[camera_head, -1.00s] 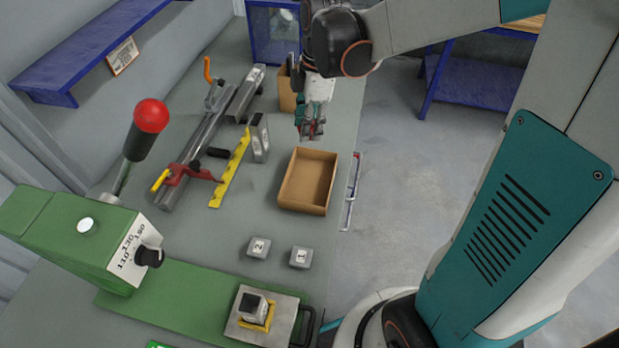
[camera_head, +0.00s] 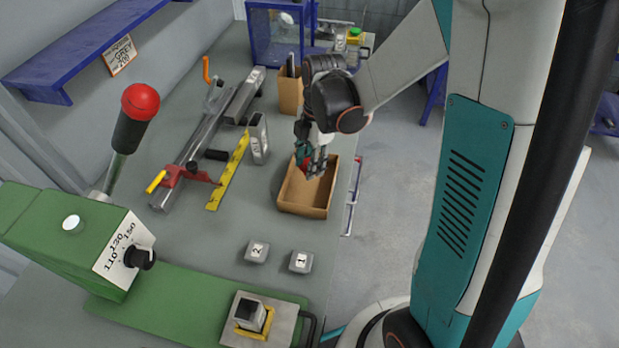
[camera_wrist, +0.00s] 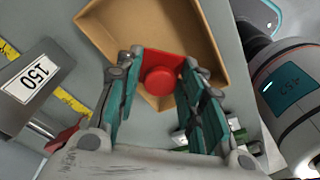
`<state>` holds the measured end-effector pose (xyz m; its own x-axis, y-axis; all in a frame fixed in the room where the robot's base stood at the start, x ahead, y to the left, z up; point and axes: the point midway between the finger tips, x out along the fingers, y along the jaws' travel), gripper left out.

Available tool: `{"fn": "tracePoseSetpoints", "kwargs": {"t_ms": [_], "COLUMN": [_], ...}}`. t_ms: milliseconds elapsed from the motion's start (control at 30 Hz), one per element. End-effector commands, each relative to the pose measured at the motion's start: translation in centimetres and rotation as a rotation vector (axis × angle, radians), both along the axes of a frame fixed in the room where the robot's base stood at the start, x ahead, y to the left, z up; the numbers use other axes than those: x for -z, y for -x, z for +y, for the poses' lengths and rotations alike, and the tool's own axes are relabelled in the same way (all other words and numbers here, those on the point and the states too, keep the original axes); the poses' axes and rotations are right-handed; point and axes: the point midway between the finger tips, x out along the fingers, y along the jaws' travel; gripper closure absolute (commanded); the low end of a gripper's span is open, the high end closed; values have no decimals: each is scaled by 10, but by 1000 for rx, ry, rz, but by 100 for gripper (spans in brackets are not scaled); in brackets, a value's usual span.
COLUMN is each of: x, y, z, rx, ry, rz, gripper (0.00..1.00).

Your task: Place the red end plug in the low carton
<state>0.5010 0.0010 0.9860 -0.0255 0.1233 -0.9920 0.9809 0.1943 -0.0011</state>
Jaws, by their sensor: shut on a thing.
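My gripper (camera_head: 312,165) hangs over the low carton and is shut on the red end plug (camera_wrist: 161,80). In the wrist view the plug shows a square red plate with a round red boss, held between the teal fingers. In the head view only a trace of red shows between the fingers. The low carton (camera_head: 302,209) is an open, shallow brown box on the grey table; its floor and walls also show in the wrist view (camera_wrist: 200,40). I cannot tell how far the plug is above the carton floor.
A taller brown carton (camera_head: 289,92) stands behind. A metal block (camera_head: 259,138) and a yellow rule (camera_head: 229,172) lie left of the low carton. Numbered grey blocks (camera_head: 257,251) sit in front. The table's right edge is close to the carton.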

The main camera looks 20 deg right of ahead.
Motion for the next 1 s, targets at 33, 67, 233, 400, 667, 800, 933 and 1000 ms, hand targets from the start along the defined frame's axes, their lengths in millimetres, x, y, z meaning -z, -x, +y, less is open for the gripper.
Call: {"fn": "tracePoseSetpoints", "kwargs": {"t_ms": [33,67,233,400,667,800,933,1000], "x": [8,10,18,41,56,56,59,58], "y": [0,-1,0,0,0,0,0,0], "z": [0,0,0,0,0,0,0,0], "rx": [0,0,0,0,1,0,1,0], "ry": [0,0,0,0,0,0,0,0], "rz": [0,0,0,0,0,0,0,0], "gripper": [95,95,95,95,95,95,62,46]}}
